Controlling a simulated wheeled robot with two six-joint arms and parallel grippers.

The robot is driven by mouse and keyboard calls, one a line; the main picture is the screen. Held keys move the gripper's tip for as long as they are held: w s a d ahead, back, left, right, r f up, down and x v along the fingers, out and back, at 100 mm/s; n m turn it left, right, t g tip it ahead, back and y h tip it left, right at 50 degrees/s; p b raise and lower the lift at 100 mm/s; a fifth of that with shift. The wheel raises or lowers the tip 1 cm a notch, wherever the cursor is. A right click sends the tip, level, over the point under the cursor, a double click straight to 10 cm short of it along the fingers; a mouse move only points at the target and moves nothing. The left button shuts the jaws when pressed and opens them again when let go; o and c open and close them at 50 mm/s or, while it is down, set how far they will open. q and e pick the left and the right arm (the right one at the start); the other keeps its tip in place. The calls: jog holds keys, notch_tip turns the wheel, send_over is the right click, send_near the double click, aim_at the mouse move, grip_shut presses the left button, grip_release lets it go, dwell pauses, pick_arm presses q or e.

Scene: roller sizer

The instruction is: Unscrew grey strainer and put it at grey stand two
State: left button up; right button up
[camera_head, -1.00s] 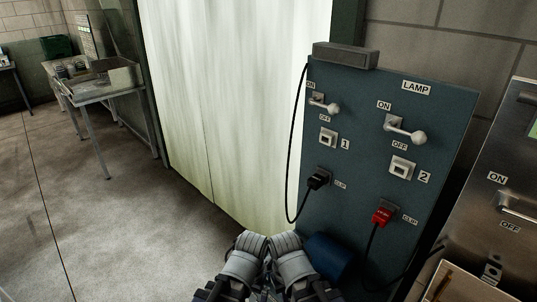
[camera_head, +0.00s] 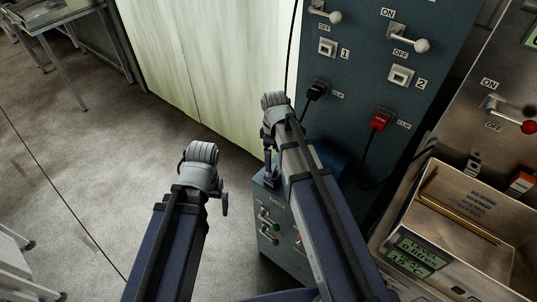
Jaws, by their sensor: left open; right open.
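I cannot see a grey strainer or a grey stand two in this view. My two arms rise from the bottom of the head view, and each shows a dark link topped by a grey joint. The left arm's joint is over the bare floor, and the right arm's joint is in front of the pale curtain and the panel edge. I cannot make out the fingers of either gripper; what lies beyond the joints is hidden behind my arms.
A steel device (camera_head: 456,222) with a green display is at the right. A low control box (camera_head: 285,247) sits behind my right arm. A table (camera_head: 62,22) is at the far left; the floor (camera_head: 75,150) between is clear.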

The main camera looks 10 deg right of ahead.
aim_at(273, 168)
jog(key=shift+a+f+b, duration=0.1)
jog(key=shift+f+b, duration=3.7)
jog(key=shift+f, duration=0.1)
grip_shut()
jog(key=n, duration=0.5)
jog(key=shift+n, duration=0.3)
